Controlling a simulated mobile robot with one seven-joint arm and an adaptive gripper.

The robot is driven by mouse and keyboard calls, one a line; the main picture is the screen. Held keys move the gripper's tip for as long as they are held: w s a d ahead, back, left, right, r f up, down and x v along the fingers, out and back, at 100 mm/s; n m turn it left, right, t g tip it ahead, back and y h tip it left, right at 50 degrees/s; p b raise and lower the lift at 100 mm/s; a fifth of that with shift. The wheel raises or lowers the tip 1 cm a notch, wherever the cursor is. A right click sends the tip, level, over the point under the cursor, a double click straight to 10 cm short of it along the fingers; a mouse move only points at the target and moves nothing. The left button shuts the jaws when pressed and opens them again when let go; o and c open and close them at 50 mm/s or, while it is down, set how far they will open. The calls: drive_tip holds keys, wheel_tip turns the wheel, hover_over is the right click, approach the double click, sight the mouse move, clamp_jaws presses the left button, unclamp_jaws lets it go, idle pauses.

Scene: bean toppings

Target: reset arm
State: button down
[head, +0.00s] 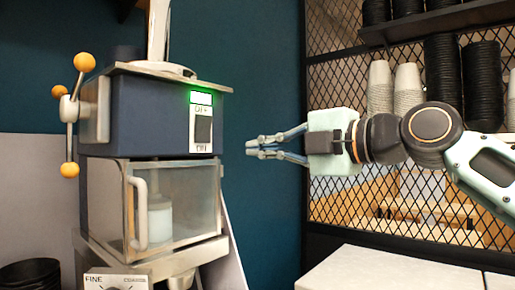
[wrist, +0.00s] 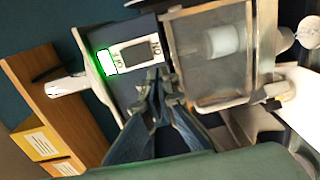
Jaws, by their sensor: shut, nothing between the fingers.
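My gripper (head: 262,147) points left in the head view, level with the lower part of a dark blue machine (head: 150,117), with a gap between its tips and the machine's right side. The fingers are together and hold nothing. The machine has a switch panel (head: 202,128) with a lit green display. In the wrist view my gripper (wrist: 158,80) shows at the centre, its tips in front of the machine beside the switch panel (wrist: 138,52). My arm stretches in from the right of the head view.
A clear-doored compartment (head: 172,205) with a white container (head: 158,222) sits under the blue body. A lever with orange knobs (head: 70,113) is at left. Stacked cups (head: 394,88) stand by a mesh panel at right. A white counter (head: 390,270) lies below my arm.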

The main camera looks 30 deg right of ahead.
drive_tip(key=s+a+f+m+g+h, duration=0.25)
drive_tip(key=a+f+m, duration=0.35)
drive_tip(key=f, duration=0.4)
drive_tip(key=s+a+f+m+g+h, duration=0.1)
drive_tip(key=a+f+m+g, duration=0.25)
drive_tip(key=a+f, duration=0.5)
drive_tip(key=s+f+m+g+h, duration=0.1)
drive_tip(key=s+f+m+g, duration=0.4)
drive_tip(key=f, duration=0.7)
drive_tip(key=s+f+m+h, duration=0.25)
drive_tip(key=f+m, duration=0.55)
drive_tip(key=f, duration=0.4)
wheel_tip(320, 180, up, 17)
drive_tip(key=y+p, duration=0.1)
drive_tip(key=p, duration=1.5)
drive_tip(key=shift+a+p, duration=0.15)
drive_tip(key=shift+p, duration=0.15)
